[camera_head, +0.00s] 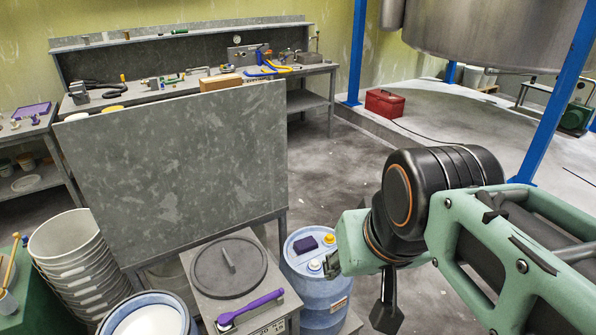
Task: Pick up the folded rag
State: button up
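A small dark purple folded piece (305,244), which looks like the folded rag, lies flat on top of a blue drum (318,290), near the back left of its lid. A yellow cap and a white cap sit beside it. My gripper (333,264) is just right of the drum top in the picture, with a dark tip near the white cap. It appears apart from the rag. My wrist hides much of the gripper, so I cannot tell whether it is open or shut.
A tall grey panel (180,160) stands behind. Grey floor lies beyond the drum.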

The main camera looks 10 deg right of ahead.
aim_at(308, 244)
jog(key=l+u, duration=0.15)
jog(key=l, duration=0.2)
jog(key=i+l+u, duration=0.15)
jog(key=l, duration=0.25)
jog(key=k+j+z, duration=0.1)
jog(key=j+z, duration=0.4)
jog(key=j, duration=0.55)
jog(key=i, duration=0.6)
jog(key=u, duration=1.9)
